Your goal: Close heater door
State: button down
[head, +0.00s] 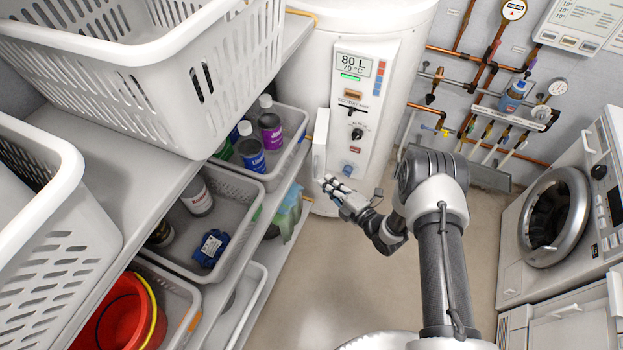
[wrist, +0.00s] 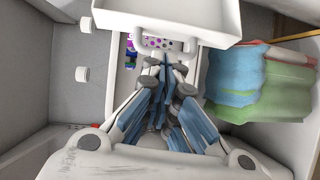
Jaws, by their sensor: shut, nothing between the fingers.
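The white heater (head: 390,60) stands at the back, with a control panel showing "80 L 70 °C". Its small white door (head: 320,140) stands open at the panel's left edge, seen nearly edge-on. My gripper (head: 328,183) is just below the door's lower end, in front of the heater. In the wrist view, my gripper (wrist: 164,66) is shut and empty, its fingertips close to a white handle (wrist: 166,47) below a white panel that looks like the door (wrist: 190,18). I cannot tell whether the fingertips touch it.
Shelves with white baskets (head: 130,60) and bottles (head: 252,148) fill the left side, close to the door. Pipes (head: 485,75) line the back wall and a washer (head: 560,215) stands right. The middle floor is clear.

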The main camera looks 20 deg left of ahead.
jog(key=s+f+n+y, duration=0.1)
jog(key=s+f+y, duration=0.15)
jog(key=s, duration=0.25)
jog(key=s+f+b+x, duration=0.1)
jog(key=b+x, duration=0.2)
jog(key=x, duration=0.8)
jog(key=shift+g+h, duration=0.3)
jog(key=shift+h, duration=0.15)
jog(key=d, duration=0.1)
jog(key=w+d, duration=0.2)
jog(key=shift+d+f+b, duration=0.15)
jog(key=shift+d+b, duration=0.25)
jog(key=shift+d, duration=0.15)
